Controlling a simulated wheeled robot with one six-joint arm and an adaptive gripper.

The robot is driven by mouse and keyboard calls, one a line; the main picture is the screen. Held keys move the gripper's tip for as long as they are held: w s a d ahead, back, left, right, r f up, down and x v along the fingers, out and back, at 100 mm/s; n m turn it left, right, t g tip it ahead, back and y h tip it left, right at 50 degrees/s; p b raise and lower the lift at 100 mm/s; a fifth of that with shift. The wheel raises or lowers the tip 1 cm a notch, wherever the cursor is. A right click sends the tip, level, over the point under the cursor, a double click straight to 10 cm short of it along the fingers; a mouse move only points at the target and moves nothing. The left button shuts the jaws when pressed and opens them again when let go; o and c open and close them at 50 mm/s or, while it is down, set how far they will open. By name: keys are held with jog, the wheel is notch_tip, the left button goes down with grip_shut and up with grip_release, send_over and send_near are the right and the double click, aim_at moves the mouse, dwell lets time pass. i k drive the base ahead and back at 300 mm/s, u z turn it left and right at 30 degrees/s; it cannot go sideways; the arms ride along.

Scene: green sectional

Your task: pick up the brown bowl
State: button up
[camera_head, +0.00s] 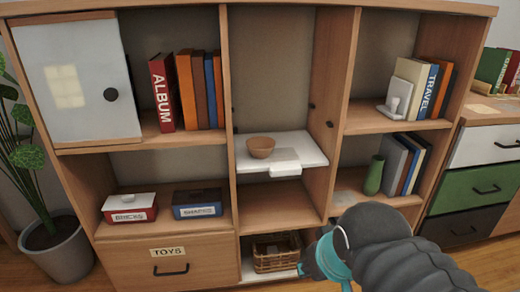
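The brown bowl (261,147) stands upright on a white shelf board (305,153) in the middle column of the wooden shelf unit. My gripper (318,264) is at the bottom, right of centre, below and to the right of the bowl and apart from it in the picture. Its dark and teal body shows partly, with the dark arm behind it. The fingertips are not clear enough to tell whether they are open or shut.
A small white block-like piece (285,163) sits at the board's front edge, beside the bowl. Upright dividers (330,110) flank the compartment. A wicker basket (275,254) is below. A green vase (373,176) stands to the right. The space above the bowl is free.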

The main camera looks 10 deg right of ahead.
aim_at(260, 147)
jog(key=u, duration=2.95)
jog(key=k, duration=1.1)
jog(key=z, duration=1.3)
jog(key=i, duration=0.5)
